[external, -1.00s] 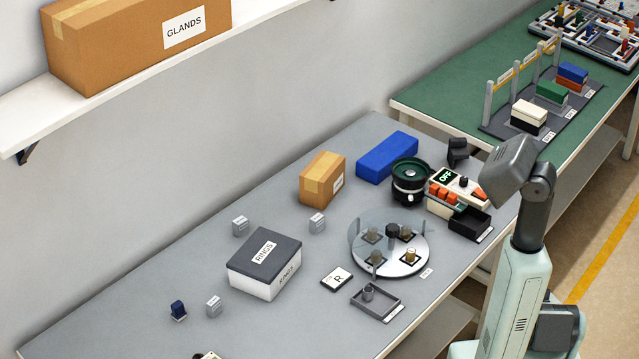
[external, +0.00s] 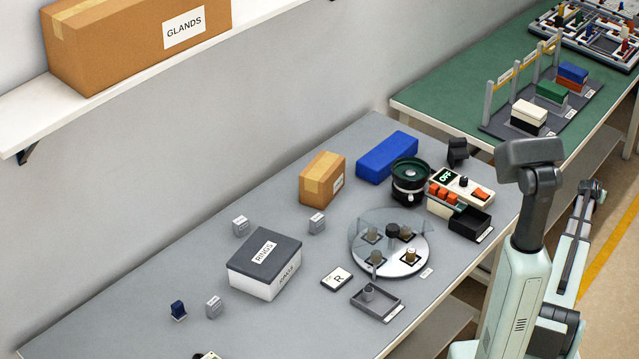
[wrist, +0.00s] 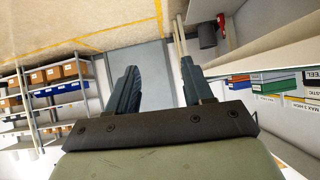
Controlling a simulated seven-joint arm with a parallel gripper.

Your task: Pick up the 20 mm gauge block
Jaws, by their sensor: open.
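Three small grey blocks with white labels stand on the grey bench in the external view. One is behind the rings box (external: 241,225), one is near the small carton (external: 317,223), and one is at the front left (external: 214,305). Their labels are too small to read, so I cannot tell which is the 20 mm gauge block. My gripper (wrist: 160,68) is open and empty in the wrist view, directed at the room's floor and shelving. No block shows there. My arm stands at the bench's right end, well away from the blocks.
A dark blue piece (external: 178,310) stands beside the front-left block. The white rings box (external: 265,275) with a dark lid, the cardboard carton (external: 323,180), a blue box (external: 387,157) and a round glass-covered turntable (external: 390,262) occupy the bench. A wall shelf (external: 130,90) overhangs at upper left.

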